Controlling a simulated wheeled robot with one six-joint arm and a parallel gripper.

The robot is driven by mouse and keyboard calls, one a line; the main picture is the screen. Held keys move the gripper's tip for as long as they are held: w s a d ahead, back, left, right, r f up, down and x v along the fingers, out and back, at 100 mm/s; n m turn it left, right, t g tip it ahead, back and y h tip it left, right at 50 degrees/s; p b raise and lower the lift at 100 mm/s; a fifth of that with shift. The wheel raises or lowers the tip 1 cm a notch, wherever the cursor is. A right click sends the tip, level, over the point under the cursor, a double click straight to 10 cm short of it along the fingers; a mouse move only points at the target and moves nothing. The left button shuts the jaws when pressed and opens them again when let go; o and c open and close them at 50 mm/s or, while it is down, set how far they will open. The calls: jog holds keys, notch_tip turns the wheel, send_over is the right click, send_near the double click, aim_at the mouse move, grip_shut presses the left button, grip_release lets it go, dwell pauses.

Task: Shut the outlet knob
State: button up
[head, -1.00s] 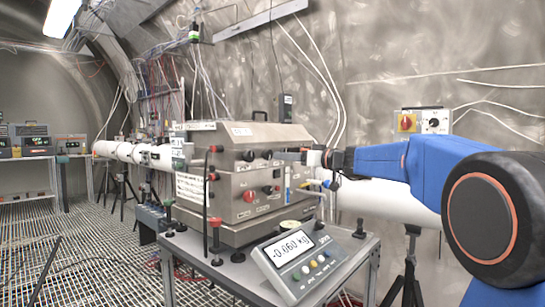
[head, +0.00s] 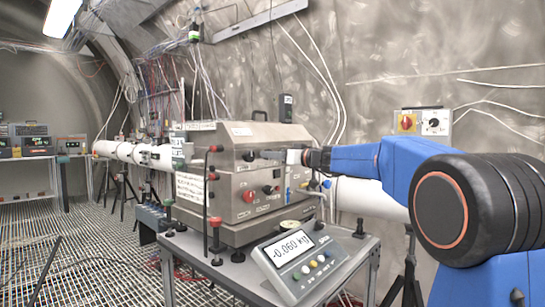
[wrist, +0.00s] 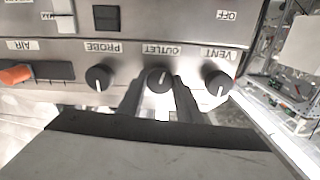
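The outlet knob (wrist: 160,80) is a black round knob with a white line, under an upside-down OUTLET label in the wrist view. Its line points up in that picture, while the lines on the probe knob (wrist: 99,78) and vent knob (wrist: 218,85) point down. My gripper (wrist: 158,94) is open, with one grey finger on each side of the outlet knob. I cannot tell whether the fingers touch it. In the head view my gripper (head: 287,156) reaches the upper front of the steel instrument box (head: 230,195); which knob it is at is unclear there.
An orange-handled part (wrist: 16,75) sits beside the probe knob. In the head view a scale display (head: 298,262) stands on the grey table (head: 345,275) below my arm. A switch box (head: 422,122) and white pipe (head: 365,197) are near the wall.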

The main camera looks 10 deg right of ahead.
jog(key=shift+c, duration=1.3)
jog(key=shift+m, duration=0.3)
jog(key=shift+f+m, duration=0.15)
jog(key=shift+m, duration=16.05)
